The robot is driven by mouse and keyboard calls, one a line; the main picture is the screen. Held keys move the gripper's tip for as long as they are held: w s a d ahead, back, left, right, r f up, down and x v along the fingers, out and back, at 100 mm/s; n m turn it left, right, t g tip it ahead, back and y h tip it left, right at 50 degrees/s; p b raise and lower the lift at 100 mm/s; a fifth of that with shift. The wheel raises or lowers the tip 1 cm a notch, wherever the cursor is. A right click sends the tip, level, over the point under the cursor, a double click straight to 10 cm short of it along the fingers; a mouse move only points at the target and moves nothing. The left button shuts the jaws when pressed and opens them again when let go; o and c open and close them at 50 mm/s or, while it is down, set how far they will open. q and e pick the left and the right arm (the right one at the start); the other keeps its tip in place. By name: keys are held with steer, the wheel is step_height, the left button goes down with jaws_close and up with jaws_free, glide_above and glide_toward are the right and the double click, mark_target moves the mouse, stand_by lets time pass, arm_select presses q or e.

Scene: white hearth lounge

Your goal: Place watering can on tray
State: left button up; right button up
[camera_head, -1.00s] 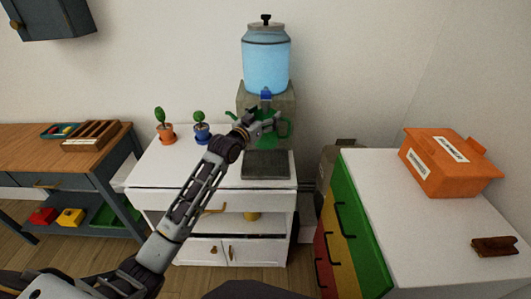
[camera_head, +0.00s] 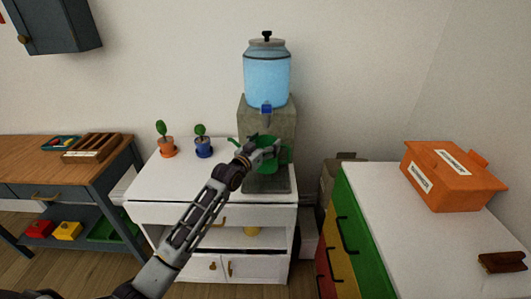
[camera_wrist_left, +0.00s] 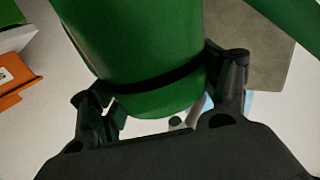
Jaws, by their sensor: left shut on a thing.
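The green watering can (camera_head: 286,157) is in my left gripper (camera_head: 263,152), in front of the stone block under the water dispenser. Its spout points left. In the left wrist view the fingers close around the can's green body (camera_wrist_left: 150,60) from both sides. The dark grey tray (camera_head: 268,187) lies on the white cabinet top below the can. The can overlaps the tray's back part in the head view; I cannot tell whether it touches. My right gripper is not in view.
The water dispenser (camera_head: 267,78) with its blue tap stands on a stone block (camera_head: 282,118) behind the can. Two potted plants, one orange pot (camera_head: 168,150) and one blue pot (camera_head: 204,150), stand left on the cabinet (camera_head: 160,190). An orange box (camera_head: 450,178) sits on the right-hand cabinet.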

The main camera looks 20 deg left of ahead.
arm_select(q)
step_height(320, 180, down, 3)
steer(key=shift+f, duration=0.35)
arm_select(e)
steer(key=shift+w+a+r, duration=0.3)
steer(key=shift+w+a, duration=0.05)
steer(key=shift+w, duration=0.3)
arm_select(q)
steer(key=shift+f, duration=0.15)
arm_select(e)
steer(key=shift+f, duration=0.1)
arm_select(q)
steer(key=o, duration=1.8)
steer(key=shift+o, duration=0.2)
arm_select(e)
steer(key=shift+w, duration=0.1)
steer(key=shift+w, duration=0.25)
arm_select(q)
steer(key=shift+s, duration=0.1)
